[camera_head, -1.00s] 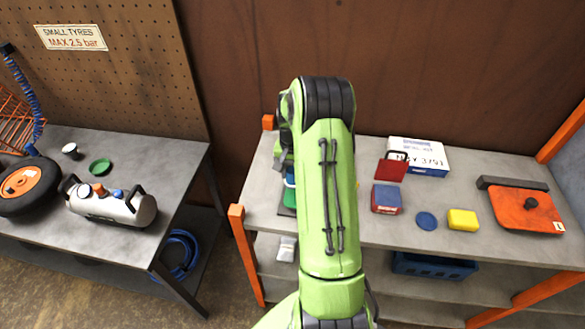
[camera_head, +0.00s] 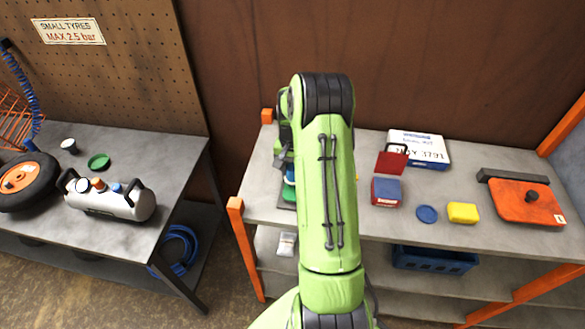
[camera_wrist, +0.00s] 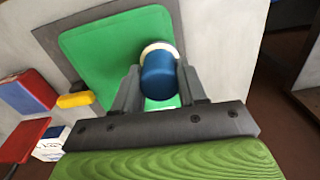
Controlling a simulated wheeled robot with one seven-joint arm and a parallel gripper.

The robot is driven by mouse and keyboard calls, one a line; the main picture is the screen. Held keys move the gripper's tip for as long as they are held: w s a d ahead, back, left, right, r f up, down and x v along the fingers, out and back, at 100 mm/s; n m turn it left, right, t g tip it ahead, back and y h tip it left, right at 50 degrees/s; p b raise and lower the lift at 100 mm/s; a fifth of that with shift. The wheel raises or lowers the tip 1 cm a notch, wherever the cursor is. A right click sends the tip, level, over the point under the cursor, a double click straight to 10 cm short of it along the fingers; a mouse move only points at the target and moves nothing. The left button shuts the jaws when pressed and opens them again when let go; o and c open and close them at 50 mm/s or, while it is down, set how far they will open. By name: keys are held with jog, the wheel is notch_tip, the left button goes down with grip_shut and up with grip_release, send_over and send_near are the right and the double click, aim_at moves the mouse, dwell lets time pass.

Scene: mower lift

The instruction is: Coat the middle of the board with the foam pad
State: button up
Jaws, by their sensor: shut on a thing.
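The board is a green panel with a dark grey border. It lies on the bench and fills the upper middle of the wrist view (camera_wrist: 95,50). My gripper (camera_wrist: 160,85) is shut on the blue round handle of the foam pad (camera_wrist: 158,48), whose pale rim shows beyond the handle. The pad is over the right part of the green area in that view. I cannot tell whether it touches the surface, and its underside is hidden. No coating can be made out on the visible green.
On the bench to the right are a red-and-blue box (camera_head: 387,191), a red panel (camera_head: 391,162), a white carton (camera_head: 428,150), a blue disc (camera_head: 427,214), a yellow block (camera_head: 463,212) and an orange plate (camera_head: 527,203). A silver tank (camera_head: 110,202) stands on the left table.

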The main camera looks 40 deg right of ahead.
jog(key=shift+f+b, duration=0.55)
jog(key=shift+f, duration=0.15)
